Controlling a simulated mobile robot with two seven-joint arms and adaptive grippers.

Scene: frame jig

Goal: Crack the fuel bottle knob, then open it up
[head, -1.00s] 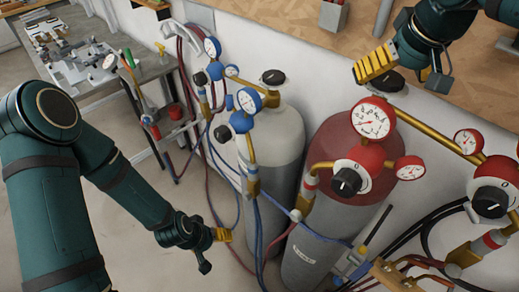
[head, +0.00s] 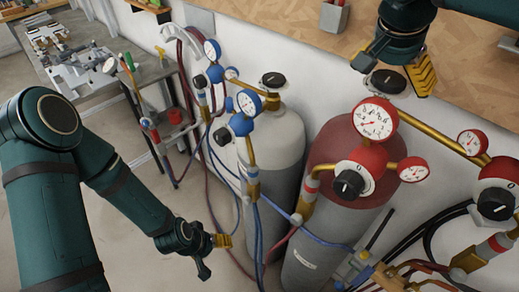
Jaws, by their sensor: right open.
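The red-shouldered bottle (head: 345,160) stands against the wall at centre right, with a black knob (head: 387,83) on its top valve. I take it to be the fuel bottle. Its red regulator carries two white gauges (head: 375,119) and a lower black knob (head: 348,184). My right gripper (head: 394,68) is open around or just above the top knob, with one finger to each side; contact cannot be told. My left gripper (head: 213,255) hangs low in front of the bottles, its fingers apart and nothing between them.
A grey bottle (head: 272,140) with a blue regulator (head: 243,122) stands just left of the red one. Hoses hang in front of both. Another red regulator (head: 496,197) is at the right edge. A workbench (head: 80,80) stands at the back left. Open floor lies between.

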